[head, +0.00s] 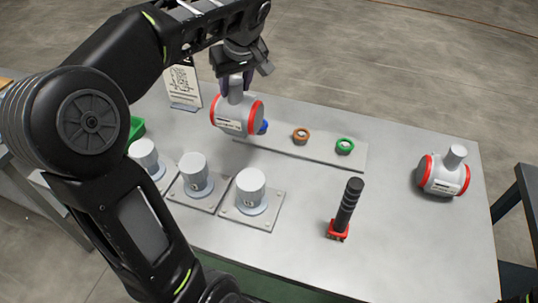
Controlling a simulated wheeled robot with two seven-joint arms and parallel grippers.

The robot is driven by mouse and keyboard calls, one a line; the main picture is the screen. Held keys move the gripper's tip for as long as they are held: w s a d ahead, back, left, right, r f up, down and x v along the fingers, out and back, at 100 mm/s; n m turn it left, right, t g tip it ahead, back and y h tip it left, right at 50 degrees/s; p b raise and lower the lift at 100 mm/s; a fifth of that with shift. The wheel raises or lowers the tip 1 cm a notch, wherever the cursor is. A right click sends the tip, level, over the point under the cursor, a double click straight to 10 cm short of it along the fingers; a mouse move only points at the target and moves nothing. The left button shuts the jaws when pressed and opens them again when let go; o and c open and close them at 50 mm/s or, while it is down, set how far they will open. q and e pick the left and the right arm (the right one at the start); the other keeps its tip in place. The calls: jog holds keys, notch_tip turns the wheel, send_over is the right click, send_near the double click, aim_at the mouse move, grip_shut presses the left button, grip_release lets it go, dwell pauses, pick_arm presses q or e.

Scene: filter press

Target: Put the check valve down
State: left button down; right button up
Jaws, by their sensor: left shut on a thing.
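A grey check valve (236,119) with red end rings and a white label hangs below my left gripper (236,82). My left gripper is shut on the stub on top of the valve. The valve looks held above the table's back left part, in front of the left end of a flat rack with rings; its exact height is hard to tell. A second similar valve (443,173) with red ends rests on the table at the right. My right gripper is not in view.
The grey table (400,240) holds a flat rack (285,149) with a blue ring (263,127), a brown ring (301,135) and a green ring (345,146). Grey cylinders on plates (250,190) stand front left. A black-handled red tool (345,208) stands front centre. A sign (184,86) stands behind.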

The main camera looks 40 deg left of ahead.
aim_at(238, 101)
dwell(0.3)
pick_arm(q)
jog(key=shift+f+p, duration=0.4)
jog(key=shift+f, duration=2.7)
notch_tip(238, 101, down, 3)
jog(key=shift+r, duration=0.1)
jog(key=shift+f+p, duration=0.3)
jog(key=shift+f, duration=0.15)
jog(key=shift+f+b, duration=0.2)
jog(key=shift+b, duration=0.1)
jog(key=c, duration=0.9)
grip_release()
jog(key=shift+r, duration=0.15)
